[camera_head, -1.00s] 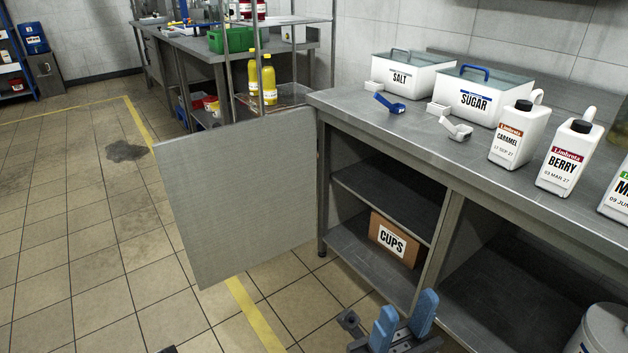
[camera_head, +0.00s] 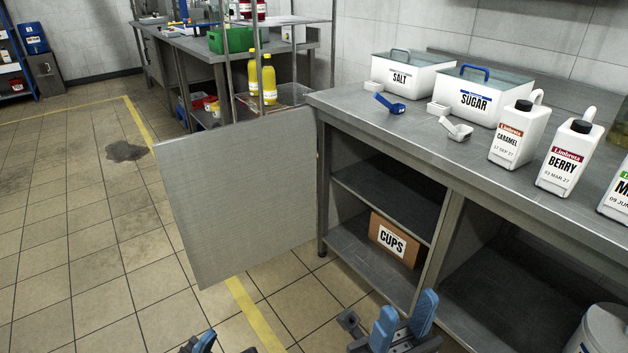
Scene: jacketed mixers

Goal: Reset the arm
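My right gripper (camera_head: 404,318) is at the bottom of the view, in front of the open cabinet. Its two blue fingers stand apart with nothing between them. A blue fingertip of my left gripper (camera_head: 204,342) shows at the bottom edge, left of the yellow floor line; the rest of it is cut off, so its opening cannot be judged.
The cabinet door (camera_head: 235,195) stands swung open to the left. A CUPS box (camera_head: 393,240) is on the lower shelf. The steel counter (camera_head: 420,150) bears SALT (camera_head: 402,78) and SUGAR (camera_head: 475,97) bins and several white jugs.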

